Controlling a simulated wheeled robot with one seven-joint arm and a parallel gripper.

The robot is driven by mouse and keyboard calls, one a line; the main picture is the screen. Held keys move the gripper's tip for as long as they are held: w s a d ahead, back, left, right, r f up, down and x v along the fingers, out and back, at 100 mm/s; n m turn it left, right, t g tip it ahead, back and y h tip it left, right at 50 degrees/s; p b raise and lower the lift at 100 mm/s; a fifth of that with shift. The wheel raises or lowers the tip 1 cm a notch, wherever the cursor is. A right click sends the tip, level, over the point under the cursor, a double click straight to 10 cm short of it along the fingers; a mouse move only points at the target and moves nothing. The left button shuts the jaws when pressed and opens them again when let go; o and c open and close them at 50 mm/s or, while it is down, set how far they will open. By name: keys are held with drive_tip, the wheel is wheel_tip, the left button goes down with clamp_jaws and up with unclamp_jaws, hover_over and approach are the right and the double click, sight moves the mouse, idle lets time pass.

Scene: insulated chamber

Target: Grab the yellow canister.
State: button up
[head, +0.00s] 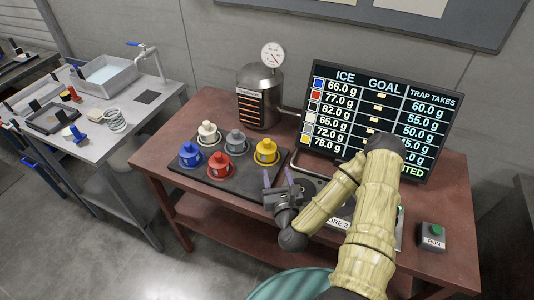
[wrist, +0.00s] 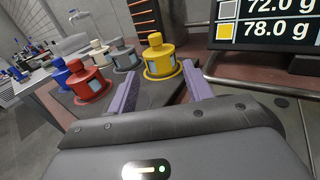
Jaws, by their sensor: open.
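The yellow canister (head: 266,152) stands upright at the right end of the dark tray (head: 216,183) on the reddish-brown table. In the wrist view the yellow canister (wrist: 158,58) is ahead of my gripper, a little left of the middle between its fingers. My gripper (head: 279,180) is open and empty, near the tray's right front edge. Its two purple fingers (wrist: 163,92) point toward the canister, which stands beyond the fingertips with no contact visible.
Red (head: 219,165), blue (head: 190,155), grey (head: 236,141) and white (head: 208,133) canisters share the tray. A metal vessel with a gauge (head: 262,95) stands behind. A screen (head: 378,115) stands at the back right, and a green-button box (head: 432,236) sits at the right.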

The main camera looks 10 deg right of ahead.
sight(268, 147)
drive_tip(key=shift+w+a, duration=0.2)
drive_tip(key=shift+w, duration=0.15)
drive_tip(key=shift+w+f+b, duration=0.2)
drive_tip(key=shift+b, duration=0.5)
drive_tip(key=w+b, duration=0.2)
drive_tip(key=b, duration=0.3)
drive_tip(key=shift+w, duration=0.1)
drive_tip(key=shift+w+r+b, duration=0.1)
drive_tip(key=shift+w+b, duration=0.3)
drive_tip(key=w, duration=0.5)
drive_tip(key=shift+w+d+r+p, duration=0.1)
drive_tip(key=shift+w+r+p, duration=0.15)
drive_tip(key=shift+w+p, duration=0.05)
drive_tip(key=shift+w+f, duration=0.1)
drive_tip(key=shift+w, duration=0.45)
drive_tip(key=shift+w, duration=0.1)
